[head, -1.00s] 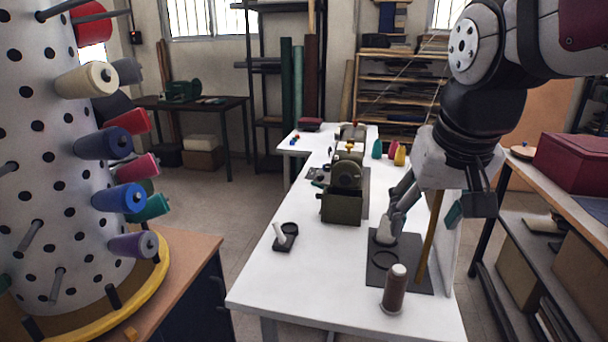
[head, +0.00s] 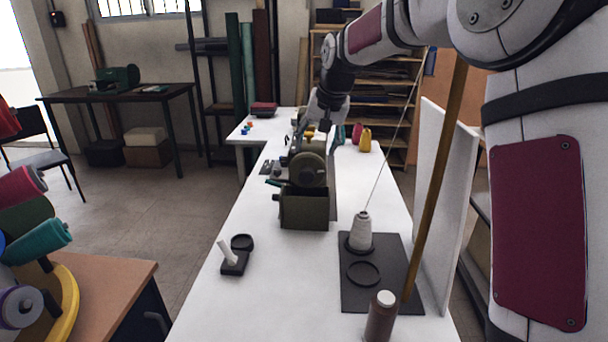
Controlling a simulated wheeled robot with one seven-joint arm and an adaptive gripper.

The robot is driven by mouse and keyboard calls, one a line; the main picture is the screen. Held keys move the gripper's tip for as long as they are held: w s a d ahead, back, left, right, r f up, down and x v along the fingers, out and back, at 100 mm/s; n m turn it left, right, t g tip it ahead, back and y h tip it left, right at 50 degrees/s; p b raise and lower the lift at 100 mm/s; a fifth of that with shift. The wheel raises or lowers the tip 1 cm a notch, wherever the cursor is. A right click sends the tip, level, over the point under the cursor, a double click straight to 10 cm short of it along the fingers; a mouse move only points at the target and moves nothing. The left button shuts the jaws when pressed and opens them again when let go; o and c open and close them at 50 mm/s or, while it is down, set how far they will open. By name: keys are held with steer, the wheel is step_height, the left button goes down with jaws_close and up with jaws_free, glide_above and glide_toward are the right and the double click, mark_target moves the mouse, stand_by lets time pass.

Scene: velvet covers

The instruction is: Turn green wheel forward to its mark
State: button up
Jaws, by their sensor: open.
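A sewing machine (head: 318,150) in dull olive green stands on the white table. Its round green wheel (head: 307,171) faces me at the near end, above an olive box-like base (head: 305,210). I cannot make out a mark on the wheel. My gripper (head: 322,124) is open, above and behind the wheel near the far part of the machine. It looks apart from the wheel. Its fingertips are small and partly hidden, so I cannot tell if they touch the machine.
A white thread cone (head: 361,235) stands on a dark mat (head: 388,290), its thread rising to the upper right. A brown spool (head: 381,320) and wooden post (head: 436,180) stand nearby. A white panel (head: 440,200) edges the table's right side. The white tabletop (head: 215,305) is clear at front left.

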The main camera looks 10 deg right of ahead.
mark_target(307, 175)
steer(key=b+x, duration=0.1)
steer(key=x, duration=1.1)
steer(key=shift+f, duration=0.45)
steer(key=c, duration=1.2)
